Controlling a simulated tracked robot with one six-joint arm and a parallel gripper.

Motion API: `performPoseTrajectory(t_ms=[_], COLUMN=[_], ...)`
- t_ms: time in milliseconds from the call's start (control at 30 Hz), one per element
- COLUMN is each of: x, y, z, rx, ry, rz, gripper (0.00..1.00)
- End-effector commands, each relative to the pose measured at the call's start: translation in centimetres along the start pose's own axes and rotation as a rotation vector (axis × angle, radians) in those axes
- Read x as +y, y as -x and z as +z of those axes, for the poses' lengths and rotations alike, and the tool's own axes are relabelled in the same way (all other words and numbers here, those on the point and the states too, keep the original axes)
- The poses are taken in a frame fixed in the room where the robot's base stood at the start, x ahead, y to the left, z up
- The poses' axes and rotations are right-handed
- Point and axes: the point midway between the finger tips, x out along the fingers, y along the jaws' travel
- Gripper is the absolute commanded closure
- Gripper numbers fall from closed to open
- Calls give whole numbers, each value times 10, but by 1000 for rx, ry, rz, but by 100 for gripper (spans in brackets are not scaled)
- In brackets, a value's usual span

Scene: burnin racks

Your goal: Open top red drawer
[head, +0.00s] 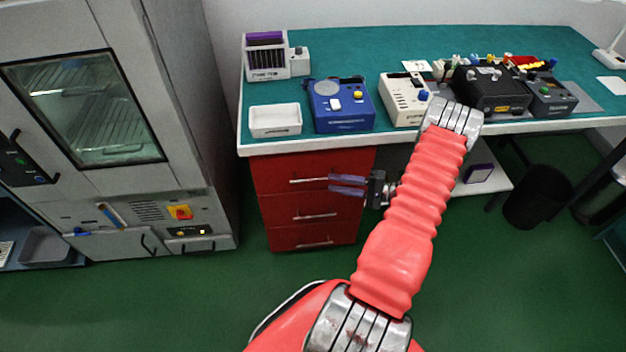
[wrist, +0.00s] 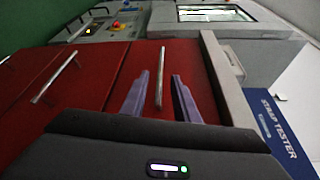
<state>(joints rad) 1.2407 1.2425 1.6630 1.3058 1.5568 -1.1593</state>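The top red drawer (head: 275,170) is shut, directly under the bench top, with a horizontal silver bar handle (head: 308,181). My gripper (head: 330,183) is at the right part of this handle, its two purple fingers pointing left in the head view. In the wrist view, my gripper (wrist: 160,75) is open, and the top drawer's handle (wrist: 160,78) lies between the fingers with a gap on each side. I cannot tell how far the fingers reach past the bar.
Two more shut red drawers (head: 285,208) sit below. The bench top (head: 400,50) above holds a white bin (head: 275,120), a blue tester (head: 342,105) and other devices near its front edge. A grey oven cabinet (head: 185,120) stands left. The green floor before the drawers is clear.

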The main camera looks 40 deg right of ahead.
Motion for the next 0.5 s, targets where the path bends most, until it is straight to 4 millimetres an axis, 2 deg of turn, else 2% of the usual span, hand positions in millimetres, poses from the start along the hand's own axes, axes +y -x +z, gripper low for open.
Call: performPoseTrajectory(t_ms=[300, 500], x=[0, 0], y=[-51, -75], z=[1, 0], rx=[-3, -2], ry=[0, 0], rz=[1, 0], gripper=[72, 72])
